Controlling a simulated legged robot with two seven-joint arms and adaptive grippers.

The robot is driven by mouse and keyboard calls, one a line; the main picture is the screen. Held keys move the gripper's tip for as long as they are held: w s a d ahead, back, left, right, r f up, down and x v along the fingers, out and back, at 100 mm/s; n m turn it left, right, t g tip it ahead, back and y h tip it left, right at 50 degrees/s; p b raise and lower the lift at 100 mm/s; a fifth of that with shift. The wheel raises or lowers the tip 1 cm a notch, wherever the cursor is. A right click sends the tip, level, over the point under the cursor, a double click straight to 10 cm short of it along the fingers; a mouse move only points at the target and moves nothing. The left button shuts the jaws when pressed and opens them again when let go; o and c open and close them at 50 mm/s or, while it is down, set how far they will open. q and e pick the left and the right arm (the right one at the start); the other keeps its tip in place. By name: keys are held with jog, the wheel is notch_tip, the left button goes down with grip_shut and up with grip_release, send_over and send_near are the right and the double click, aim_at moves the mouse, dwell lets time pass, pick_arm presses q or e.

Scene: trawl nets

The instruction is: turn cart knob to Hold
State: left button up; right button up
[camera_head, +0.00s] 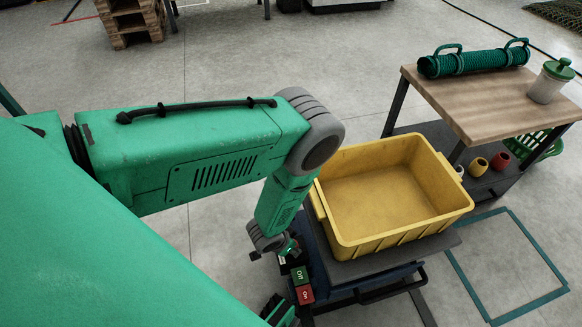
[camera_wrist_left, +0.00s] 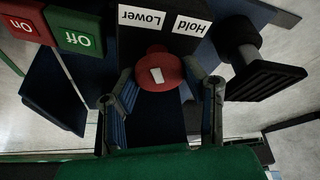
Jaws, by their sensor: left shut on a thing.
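The red round knob (camera_wrist_left: 160,72) with a short white mark sits on the cart's dark panel in the left wrist view. Upside-down white labels, Lower (camera_wrist_left: 142,18) and Hold (camera_wrist_left: 192,25), stand just beyond it. The white mark is slightly tilted; which label it points to I cannot tell for sure. My left gripper (camera_wrist_left: 166,88) has a finger on each side of the knob and is shut on it. In the head view this gripper (camera_head: 292,247) is at the cart's (camera_head: 345,270) near left corner, and the knob is hidden there.
A green Off button (camera_wrist_left: 78,40) and a red On button (camera_wrist_left: 24,20) sit beside the knob. A black handle-like part (camera_wrist_left: 262,75) is on the other side. A yellow bin (camera_head: 390,190) stands on the cart. A wooden table (camera_head: 480,100) is at the right.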

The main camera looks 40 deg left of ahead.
pick_arm(q)
jog(key=m+h, duration=0.1)
jog(key=m, duration=0.2)
jog(key=shift+m+g, duration=0.3)
jog(key=shift+m, duration=0.1)
jog(key=m+h, duration=0.1)
jog(key=m, duration=0.1)
jog(key=shift+a+m+g+b, duration=0.1)
jog(key=shift+m+g+b, duration=0.2)
jog(key=m+g+h+b, duration=0.1)
jog(key=m, duration=0.3)
jog(key=shift+f+m+b, duration=0.1)
jog(key=shift+m+b, duration=0.2)
jog(key=shift+b, duration=0.05)
jog(key=shift+w+m+g+b, duration=0.1)
jog(key=shift+m+g+b, duration=0.65)
jog(key=shift+m, duration=0.75)
jog(key=o, duration=1.1)
jog(key=v, duration=1.2)
jog(key=shift+w+a, duration=0.1)
jog(key=shift+a, duration=0.1)
